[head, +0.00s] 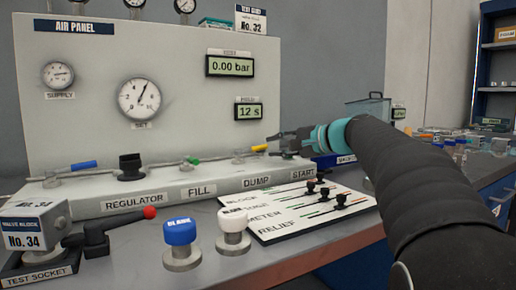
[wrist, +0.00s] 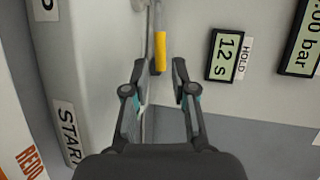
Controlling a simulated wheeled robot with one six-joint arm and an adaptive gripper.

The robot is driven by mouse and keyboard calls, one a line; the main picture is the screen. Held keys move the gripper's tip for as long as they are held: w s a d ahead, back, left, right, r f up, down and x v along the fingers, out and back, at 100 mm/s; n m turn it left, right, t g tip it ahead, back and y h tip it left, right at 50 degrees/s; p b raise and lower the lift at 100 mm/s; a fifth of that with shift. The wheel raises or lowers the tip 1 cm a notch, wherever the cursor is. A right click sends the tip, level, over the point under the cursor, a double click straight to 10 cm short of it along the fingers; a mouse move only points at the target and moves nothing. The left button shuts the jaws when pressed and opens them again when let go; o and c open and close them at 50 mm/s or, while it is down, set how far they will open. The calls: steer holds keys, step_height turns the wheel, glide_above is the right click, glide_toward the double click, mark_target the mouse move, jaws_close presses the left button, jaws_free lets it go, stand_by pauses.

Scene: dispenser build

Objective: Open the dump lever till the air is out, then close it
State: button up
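The dump lever has a yellow handle (head: 259,148) and sits above the DUMP label (head: 257,182) on the air panel (head: 190,110). Its handle slants slightly up to the right; I cannot tell whether the valve is open. My gripper (head: 277,143) is just right of the handle. In the wrist view, the yellow handle (wrist: 160,50) lies ahead of and between the spread fingertips of my gripper (wrist: 158,72), with gaps on both sides. The upper display (head: 230,66) reads 0.00 bar. The hold display (head: 248,111) reads 12 s.
A green-handled fill lever (head: 193,160), a black regulator knob (head: 131,166) and a blue-handled lever (head: 84,165) stand left of the dump lever. A white card (head: 300,212) with black pegs, a blue cap (head: 180,235) and a white cap (head: 234,225) are in front.

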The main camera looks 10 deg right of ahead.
mark_target(261, 148)
steer(key=shift+x, duration=3.2)
steer(key=shift+r, duration=0.1)
jaws_close()
